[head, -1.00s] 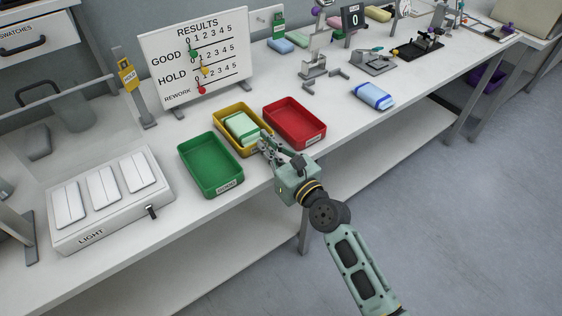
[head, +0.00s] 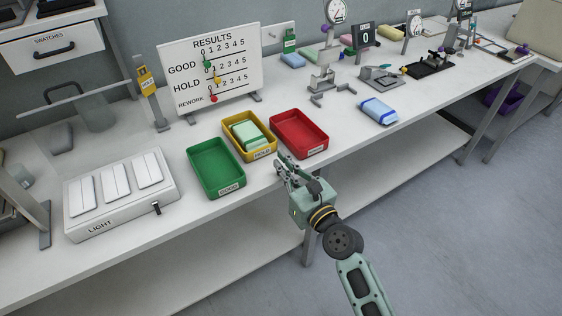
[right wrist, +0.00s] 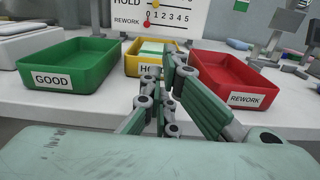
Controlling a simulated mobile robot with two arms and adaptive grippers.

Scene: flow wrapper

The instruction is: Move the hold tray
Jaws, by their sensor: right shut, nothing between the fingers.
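The yellow hold tray (head: 265,152) stands on the bench between the green tray and the red tray. A pale green wrapped pack (head: 249,134) lies in it. In the right wrist view the hold tray (right wrist: 133,64) is partly hidden behind my fingers. My right gripper (head: 281,164) is shut and empty, just in front of the hold tray at the bench's front edge, apart from it. It also shows in the right wrist view (right wrist: 172,75). My left gripper is in neither view.
The green GOOD tray (head: 204,186) stands to the left and the red REWORK tray (head: 312,150) to the right, both empty and close by. A light box (head: 120,215) is at the left. A blue pack (head: 378,111) lies right of the trays. A results board (head: 235,85) stands behind.

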